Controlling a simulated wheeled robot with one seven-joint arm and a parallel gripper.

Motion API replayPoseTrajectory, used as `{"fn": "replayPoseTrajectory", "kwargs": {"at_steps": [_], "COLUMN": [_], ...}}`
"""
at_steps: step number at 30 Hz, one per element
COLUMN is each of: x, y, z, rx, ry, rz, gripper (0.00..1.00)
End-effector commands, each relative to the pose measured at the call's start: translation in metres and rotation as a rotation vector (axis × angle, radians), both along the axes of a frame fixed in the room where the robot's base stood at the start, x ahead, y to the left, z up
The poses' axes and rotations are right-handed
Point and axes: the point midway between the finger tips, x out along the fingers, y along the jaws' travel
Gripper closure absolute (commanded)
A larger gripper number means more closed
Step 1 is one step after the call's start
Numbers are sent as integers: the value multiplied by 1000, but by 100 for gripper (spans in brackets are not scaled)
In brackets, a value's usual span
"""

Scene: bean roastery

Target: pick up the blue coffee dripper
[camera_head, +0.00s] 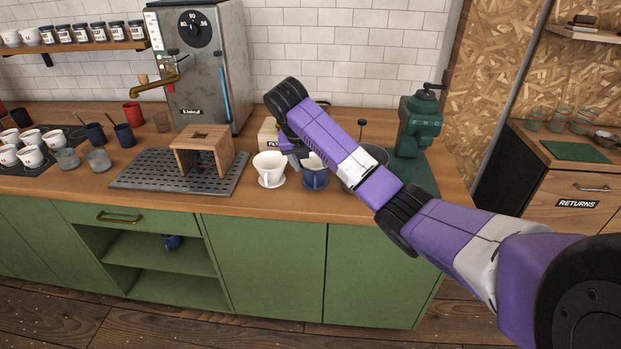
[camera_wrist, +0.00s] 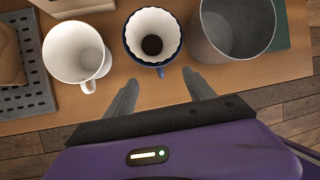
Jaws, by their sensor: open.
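The blue coffee dripper (camera_head: 315,180) stands on the wooden counter near its front edge, beside a white dripper (camera_head: 269,169). In the wrist view the blue dripper (camera_wrist: 159,68) is seen from above, with a white fluted paper filter (camera_wrist: 153,22) inside, a dark patch at its bottom and its blue handle pointing toward my gripper. My gripper (camera_wrist: 160,92) is open and empty, its two fingers apart on the near side of the dripper's handle. In the head view my gripper (camera_head: 292,150) is partly hidden behind my arm, just above and left of the blue dripper.
In the wrist view the white dripper (camera_wrist: 75,50) stands close on the left and a grey metal bin (camera_wrist: 232,30) close on the right. A wooden stand (camera_head: 203,150) sits on a perforated drip tray (camera_head: 140,175). A green grinder (camera_head: 418,122) stands farther right.

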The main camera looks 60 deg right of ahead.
Motion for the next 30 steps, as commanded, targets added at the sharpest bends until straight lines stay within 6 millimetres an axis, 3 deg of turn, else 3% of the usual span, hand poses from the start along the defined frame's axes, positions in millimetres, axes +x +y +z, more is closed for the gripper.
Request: {"fn": "replayPoseTrajectory", "kwargs": {"at_steps": [11,21,30], "x": [0,-2,-1], "y": [-12,-29,-31], "z": [-27,-67,-71], "rx": [1,0,-1], "ry": [11,10,7], "rz": [27,26,27], "gripper": [37,37,37]}}
